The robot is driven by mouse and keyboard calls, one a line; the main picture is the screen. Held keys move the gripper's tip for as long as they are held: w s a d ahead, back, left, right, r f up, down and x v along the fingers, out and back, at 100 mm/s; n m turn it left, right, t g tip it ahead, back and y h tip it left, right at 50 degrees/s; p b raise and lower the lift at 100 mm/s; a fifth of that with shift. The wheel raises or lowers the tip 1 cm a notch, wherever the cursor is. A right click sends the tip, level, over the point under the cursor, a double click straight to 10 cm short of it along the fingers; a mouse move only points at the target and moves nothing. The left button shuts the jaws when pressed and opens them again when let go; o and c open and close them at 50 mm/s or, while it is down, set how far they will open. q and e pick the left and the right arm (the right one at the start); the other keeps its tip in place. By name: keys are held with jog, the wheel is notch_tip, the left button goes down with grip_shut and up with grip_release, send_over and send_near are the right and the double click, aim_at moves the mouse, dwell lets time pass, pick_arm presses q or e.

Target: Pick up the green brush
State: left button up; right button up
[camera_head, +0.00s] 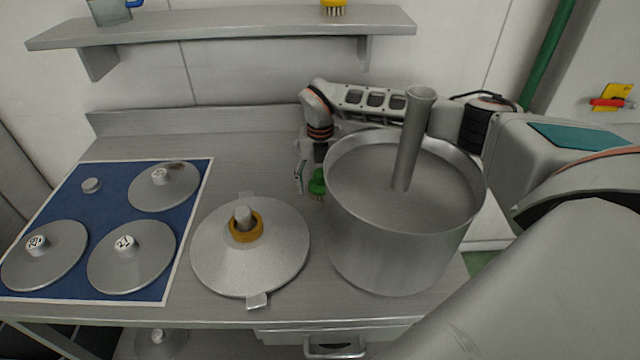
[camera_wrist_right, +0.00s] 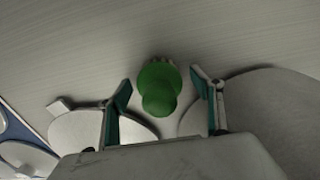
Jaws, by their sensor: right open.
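The green brush (camera_head: 317,185) stands on the steel counter just left of the big steel pot, partly hidden by the pot in the head view. In the right wrist view the brush (camera_wrist_right: 159,88) shows its round green knob and head, with a few pale bristles at its far side. My right gripper (camera_head: 309,178) reaches down behind the pot to the brush. In the right wrist view its two fingers (camera_wrist_right: 166,95) are apart, one on each side of the brush, with gaps visible between fingers and brush. My left gripper is not in view.
The large pot (camera_head: 395,245) with an upright tube stands close right of the brush. A round steel disc (camera_head: 270,265) with an orange ring lies left and in front. Several lidded discs lie on a blue mat (camera_head: 110,205). A yellow brush (camera_head: 333,8) sits on the shelf (camera_head: 230,25).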

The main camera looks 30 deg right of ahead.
jog(key=c, duration=1.3)
notch_tip(320, 180, up, 20)
jog(key=shift+f+b, duration=0.1)
jog(key=shift+b, duration=0.6)
jog(key=o, duration=0.5)
jog(key=shift+c, duration=1.4)
jog(key=shift+a, duration=0.1)
